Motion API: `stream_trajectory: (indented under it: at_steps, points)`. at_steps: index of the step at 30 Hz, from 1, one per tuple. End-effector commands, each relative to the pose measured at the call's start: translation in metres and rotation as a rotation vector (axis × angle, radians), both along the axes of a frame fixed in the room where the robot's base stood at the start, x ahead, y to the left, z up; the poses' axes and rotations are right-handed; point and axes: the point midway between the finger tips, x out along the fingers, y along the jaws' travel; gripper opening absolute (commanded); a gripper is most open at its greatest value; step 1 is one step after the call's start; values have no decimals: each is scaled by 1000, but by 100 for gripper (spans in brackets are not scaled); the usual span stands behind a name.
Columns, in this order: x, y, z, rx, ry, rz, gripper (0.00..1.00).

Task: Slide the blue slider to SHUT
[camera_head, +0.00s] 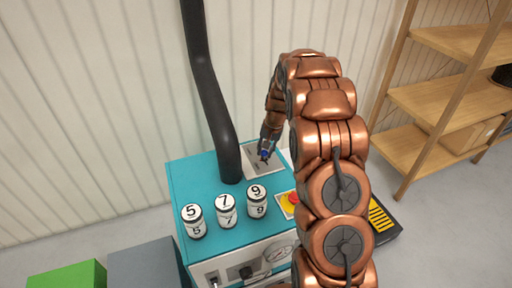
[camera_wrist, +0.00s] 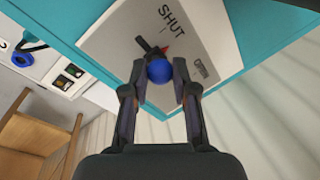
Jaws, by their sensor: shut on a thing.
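The blue slider knob (camera_wrist: 158,71) shows between my fingers in the wrist view and as a small blue spot in the head view (camera_head: 264,155). It sits on a pale grey plate (camera_wrist: 112,40) on the teal cabinet top. The plate carries the words SHUT (camera_wrist: 172,22) and OPEN (camera_wrist: 205,72). A red pointer (camera_wrist: 166,50) and a dark lever or slot piece (camera_wrist: 147,46) show beside the knob, nearer the middle of the plate. My gripper (camera_wrist: 158,79) is shut on the knob, one finger on each side. The slider's exact place along its track is partly hidden.
A black pipe (camera_head: 209,90) rises from the teal cabinet (camera_head: 190,170) left of the plate. Three numbered cans (camera_head: 226,211) stand near its front edge. A red button (camera_head: 293,198) is close to my arm. Wooden shelves (camera_head: 440,95) stand at right, and a ribbed wall (camera_head: 100,90) behind.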

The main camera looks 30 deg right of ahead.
Motion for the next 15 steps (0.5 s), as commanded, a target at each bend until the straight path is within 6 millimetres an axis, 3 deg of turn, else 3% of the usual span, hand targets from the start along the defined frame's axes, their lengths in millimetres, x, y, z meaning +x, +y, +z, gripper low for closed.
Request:
stream_trajectory:
  at_steps: [6, 15]
  points:
    - [-20, -1, 0, -4, -5, -1, 0]
    - [-25, 1, 1, -3, -2, 2, 0]
